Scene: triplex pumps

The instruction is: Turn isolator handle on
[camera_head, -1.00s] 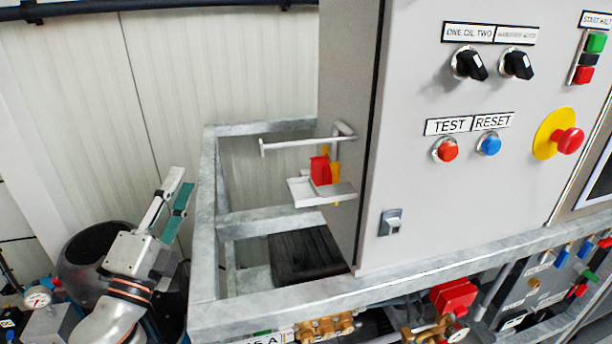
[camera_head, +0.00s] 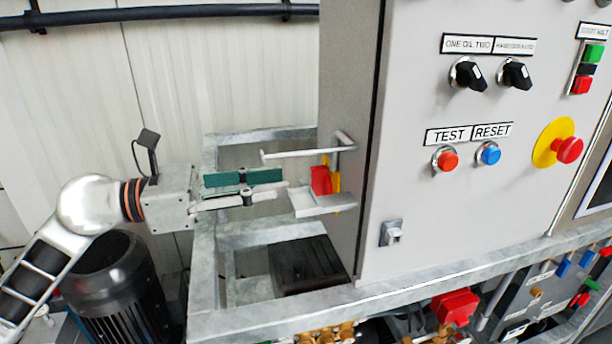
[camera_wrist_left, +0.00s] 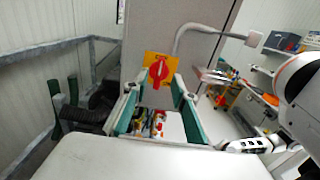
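The isolator handle (camera_head: 320,181) is red on a yellow plate (camera_head: 336,178), on the left side wall of the grey cabinet. In the left wrist view the red handle (camera_wrist_left: 158,72) stands upright on its yellow plate (camera_wrist_left: 150,64), facing the camera. My left gripper (camera_head: 284,182) is level with the handle, just left of it and pointing at it. Its green-padded fingers (camera_wrist_left: 157,82) are apart, with the handle between their tips in the wrist view. I see no contact. My right gripper is outside the head view; a white arm (camera_wrist_left: 300,85) shows at right in the wrist view.
The metal frame (camera_head: 206,250) runs under my left gripper. The cabinet front (camera_head: 440,215) carries knobs and buttons.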

